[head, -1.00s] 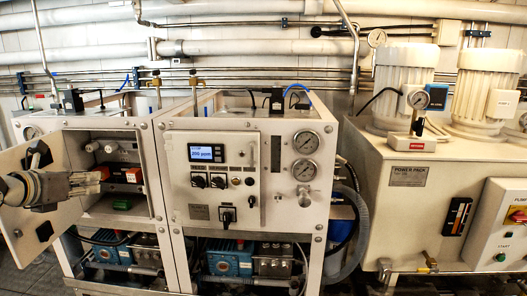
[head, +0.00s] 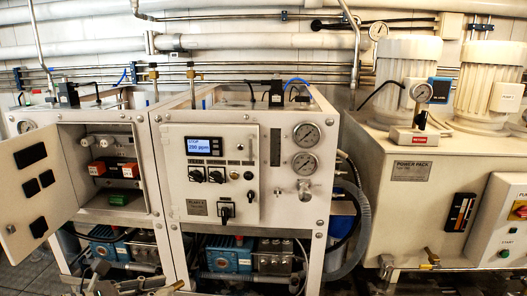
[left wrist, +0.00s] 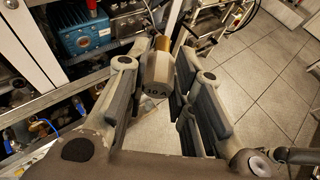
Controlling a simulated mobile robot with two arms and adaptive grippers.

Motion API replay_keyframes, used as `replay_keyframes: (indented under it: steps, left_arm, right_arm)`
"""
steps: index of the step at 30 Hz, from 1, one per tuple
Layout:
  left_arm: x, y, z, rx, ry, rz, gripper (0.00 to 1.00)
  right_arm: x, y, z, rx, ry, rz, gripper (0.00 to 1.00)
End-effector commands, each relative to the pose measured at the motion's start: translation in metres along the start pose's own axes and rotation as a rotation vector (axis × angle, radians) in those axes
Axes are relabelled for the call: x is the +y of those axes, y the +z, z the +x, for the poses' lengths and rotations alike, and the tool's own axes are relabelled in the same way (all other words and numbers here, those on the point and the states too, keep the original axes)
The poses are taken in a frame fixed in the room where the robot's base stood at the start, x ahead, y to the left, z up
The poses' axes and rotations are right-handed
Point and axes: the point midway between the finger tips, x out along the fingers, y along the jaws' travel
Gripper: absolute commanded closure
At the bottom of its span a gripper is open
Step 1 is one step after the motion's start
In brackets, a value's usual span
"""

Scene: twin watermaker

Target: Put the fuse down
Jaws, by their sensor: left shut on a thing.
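My left gripper (left wrist: 158,68) is shut on the fuse (left wrist: 157,82) in the left wrist view. The fuse is a pale cylinder with a brass-coloured end and the marking "10 A", held between the finger pads. The open cabinet (head: 68,160) at the left holds orange-and-black blocks (head: 112,168) and a green part (head: 118,201). My right gripper is in neither view.
The cabinet door (head: 35,185) stands open to the left. Blue pumps (head: 229,255) sit under the cabinets; one shows close by in the left wrist view (left wrist: 88,33). The power pack (head: 415,190) stands at the right. Tiled floor (left wrist: 265,80) is clear at the wrist view's right.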

Motion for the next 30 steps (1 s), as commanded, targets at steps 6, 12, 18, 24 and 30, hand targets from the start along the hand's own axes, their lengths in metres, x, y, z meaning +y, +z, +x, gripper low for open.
replay_keyframes:
  steps: [6,12,18,24,30]
  left_arm:
    - [-0.057,-0.034,-0.011,0.000,-0.095,0.036,1.00]
    - [-0.077,-0.044,-0.020,0.001,-0.124,0.053,1.00]
    - [-0.080,-0.046,-0.022,0.005,-0.129,0.058,1.00]
    - [-0.080,-0.046,-0.021,0.003,-0.128,0.054,1.00]
    - [-0.082,-0.043,-0.019,0.001,-0.142,0.060,1.00]
  right_arm:
    - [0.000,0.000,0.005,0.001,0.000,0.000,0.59]
    - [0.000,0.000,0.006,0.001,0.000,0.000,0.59]
    - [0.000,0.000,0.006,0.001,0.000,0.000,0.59]
    - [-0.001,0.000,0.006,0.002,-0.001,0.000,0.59]
    - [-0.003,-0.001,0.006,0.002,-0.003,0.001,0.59]
